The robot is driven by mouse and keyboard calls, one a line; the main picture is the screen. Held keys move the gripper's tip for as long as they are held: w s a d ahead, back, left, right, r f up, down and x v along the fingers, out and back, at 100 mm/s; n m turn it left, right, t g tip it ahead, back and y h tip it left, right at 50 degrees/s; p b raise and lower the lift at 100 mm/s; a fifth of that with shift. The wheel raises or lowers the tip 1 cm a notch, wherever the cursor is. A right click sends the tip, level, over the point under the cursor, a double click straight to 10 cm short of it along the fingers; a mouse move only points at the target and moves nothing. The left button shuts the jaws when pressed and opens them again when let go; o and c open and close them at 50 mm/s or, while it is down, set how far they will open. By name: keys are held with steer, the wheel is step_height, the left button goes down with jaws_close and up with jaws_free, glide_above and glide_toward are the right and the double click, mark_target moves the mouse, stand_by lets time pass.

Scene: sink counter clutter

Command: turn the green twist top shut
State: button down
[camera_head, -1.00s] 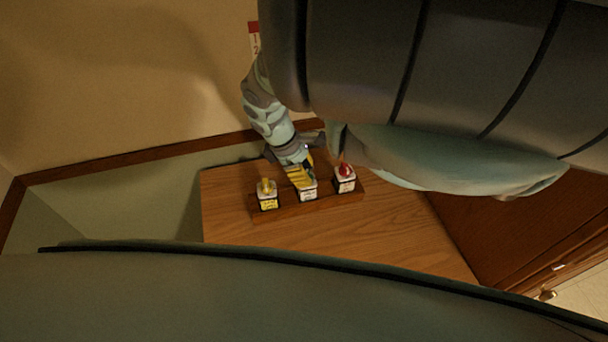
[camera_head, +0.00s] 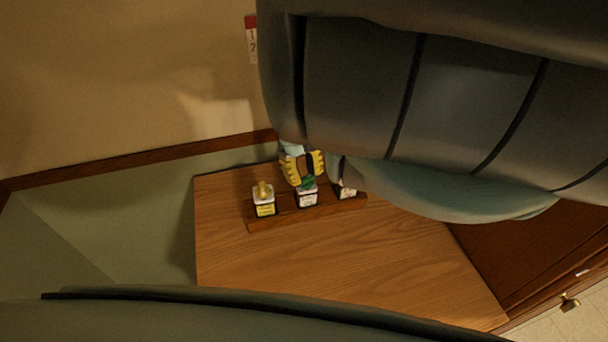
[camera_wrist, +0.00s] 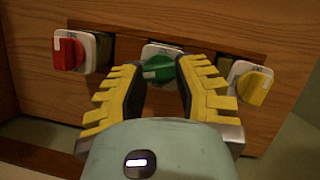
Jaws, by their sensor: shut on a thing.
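The green twist top (camera_wrist: 160,68) sits on the middle white-faced block, and it also shows in the head view (camera_head: 307,182). A pale mark on its left side points left in the wrist view. My gripper (camera_wrist: 161,78) has its yellow ridged fingers on either side of the green top and is shut on it. In the head view my gripper (camera_head: 305,178) comes down on the middle block from above. The fingers hide part of the top's sides.
A red twist top (camera_wrist: 68,54) and a yellow twist top (camera_wrist: 254,86) flank the green one on the same wooden strip (camera_head: 285,217). The wooden counter (camera_head: 330,262) is bare in front. A red-and-white wall sign (camera_head: 251,38) hangs at the back.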

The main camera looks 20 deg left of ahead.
steer(key=m+y, duration=0.1)
steer(key=m, duration=0.1)
steer(key=m+g+p, duration=0.1)
steer(key=m, duration=0.2)
steer(key=shift+w+d+m+y, duration=0.15)
steer(key=shift+m+y, duration=0.15)
steer(key=shift+y, duration=0.1)
steer(key=m+y+p, duration=0.1)
steer(key=m, duration=0.1)
steer(key=m+y+p, duration=0.1)
steer(key=m, duration=0.2)
steer(key=shift+d+r+g+p, duration=0.1)
steer(key=shift+d+g+p, duration=0.05)
steer(key=shift+g+p, duration=0.2)
steer(key=m+y+p, duration=0.1)
steer(key=m, duration=0.2)
steer(key=m+y+p, duration=0.1)
steer(key=m+p, duration=0.1)
steer(key=m, duration=0.1)
steer(key=shift+d, duration=0.15)
steer(key=m+t+y+p, duration=0.1)
steer(key=m+t+p, duration=0.1)
steer(key=m, duration=0.2)
steer(key=shift+m, duration=0.4)
steer(key=c, duration=0.6)
jaws_free()
steer(key=shift+s, duration=0.2)
